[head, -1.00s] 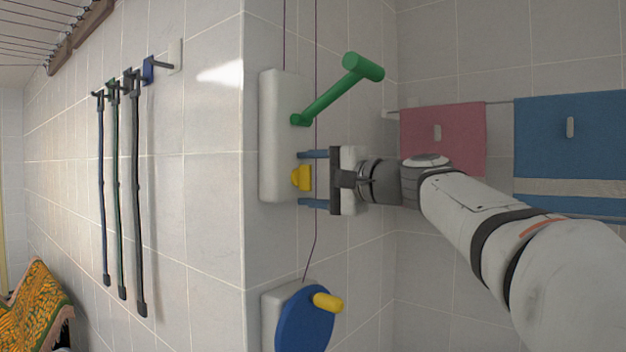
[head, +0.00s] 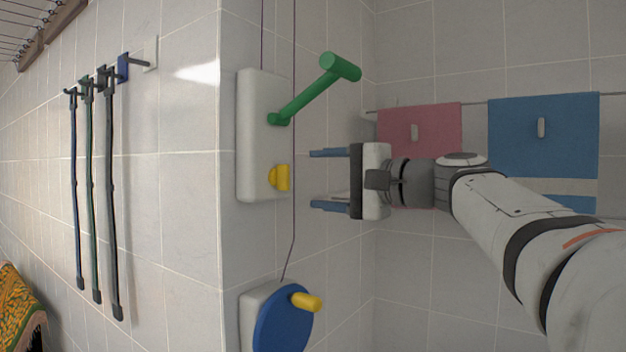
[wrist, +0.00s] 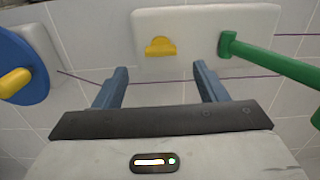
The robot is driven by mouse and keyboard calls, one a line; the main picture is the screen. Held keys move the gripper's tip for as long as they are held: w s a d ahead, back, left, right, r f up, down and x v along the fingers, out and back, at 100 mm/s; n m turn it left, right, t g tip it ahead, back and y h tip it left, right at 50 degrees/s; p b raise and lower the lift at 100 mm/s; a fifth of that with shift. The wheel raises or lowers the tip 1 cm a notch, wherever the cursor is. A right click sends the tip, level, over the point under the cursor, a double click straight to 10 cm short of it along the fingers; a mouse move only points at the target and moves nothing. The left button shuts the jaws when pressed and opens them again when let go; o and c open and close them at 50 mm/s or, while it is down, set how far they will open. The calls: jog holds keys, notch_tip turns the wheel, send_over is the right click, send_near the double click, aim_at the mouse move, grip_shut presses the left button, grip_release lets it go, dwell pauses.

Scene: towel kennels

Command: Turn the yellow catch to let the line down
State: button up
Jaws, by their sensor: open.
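The yellow catch (head: 279,178) sits on the lower part of a white wall plate (head: 252,150). In the wrist view the catch (wrist: 160,47) is a half-round knob with its flat side toward the bottom of the picture. My gripper (head: 320,178) is open and empty, to the right of the catch in the head view. In the wrist view my two blue fingers (wrist: 158,80) stand apart, one on each side of the catch's position, with a gap between them and the plate. A thin dark line (head: 293,220) runs down past the plate.
A green lever (head: 310,90) sticks out from the plate above the catch. A blue reel (head: 283,318) with a yellow handle (head: 306,302) is mounted below. Pink (head: 430,130) and blue (head: 540,135) towels hang behind my arm. Several straps (head: 110,200) hang at left.

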jog(key=shift+f, duration=0.1)
jog(key=s+d+f+n+g+h+p, duration=0.1)
jog(key=s+f+g+h+p, duration=0.1)
jog(key=s+f+h+p, duration=0.35)
jog(key=s+f+n+g+h+p, duration=0.1)
jog(key=s+f+g+h+p, duration=0.15)
jog(key=f+p, duration=0.55)
jog(key=s+d+f+n+g+h+p, duration=0.4)
jog(key=s+d+f, duration=0.5)
jog(key=s+f, duration=0.4)
jog(key=shift+f+n+h+p, duration=0.15)
jog(key=shift+n+h+p, duration=0.6)
jog(key=shift+h, duration=0.35)
